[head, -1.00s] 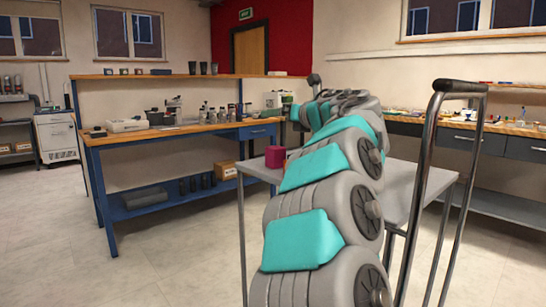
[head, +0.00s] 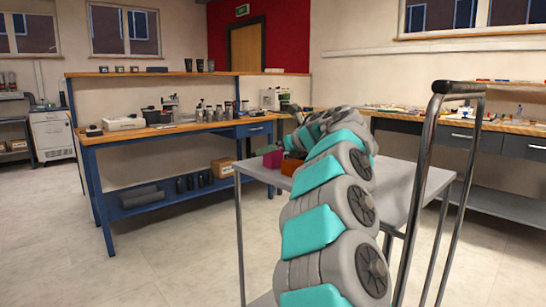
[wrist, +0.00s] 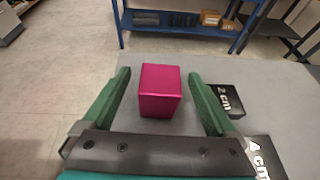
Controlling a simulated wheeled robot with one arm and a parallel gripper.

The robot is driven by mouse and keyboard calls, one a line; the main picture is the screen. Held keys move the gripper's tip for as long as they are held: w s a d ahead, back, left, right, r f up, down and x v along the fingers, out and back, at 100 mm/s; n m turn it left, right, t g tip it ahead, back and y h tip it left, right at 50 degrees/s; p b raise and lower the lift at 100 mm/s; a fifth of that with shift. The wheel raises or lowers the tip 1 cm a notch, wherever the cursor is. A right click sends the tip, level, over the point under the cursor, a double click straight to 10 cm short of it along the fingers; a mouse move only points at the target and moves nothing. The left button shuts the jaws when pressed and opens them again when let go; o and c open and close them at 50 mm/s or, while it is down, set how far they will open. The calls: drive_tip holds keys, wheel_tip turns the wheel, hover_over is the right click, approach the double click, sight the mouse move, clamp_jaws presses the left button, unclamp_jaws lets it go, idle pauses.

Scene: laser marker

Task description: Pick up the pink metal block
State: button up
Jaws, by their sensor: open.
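The pink metal block (wrist: 160,92) sits on the grey top of a cart (wrist: 285,85). In the wrist view it lies between the two green fingers of my gripper (wrist: 160,88), which are spread apart with a gap on each side of the block. My gripper is open and holds nothing. In the head view the pink block (head: 272,159) is near the far left edge of the cart top, with a green finger close by it; my arm hides part of the cart.
A black block marked 2 cm (wrist: 226,99) lies just right of the right finger. Another marked 4 cm (wrist: 264,156) is nearer, at lower right. The cart's tall handle (head: 425,180) rises right of my arm. A blue-framed workbench (head: 150,135) stands beyond the cart.

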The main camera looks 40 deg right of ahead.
drive_tip(key=shift+w, duration=0.35)
clamp_jaws()
idle(0.5)
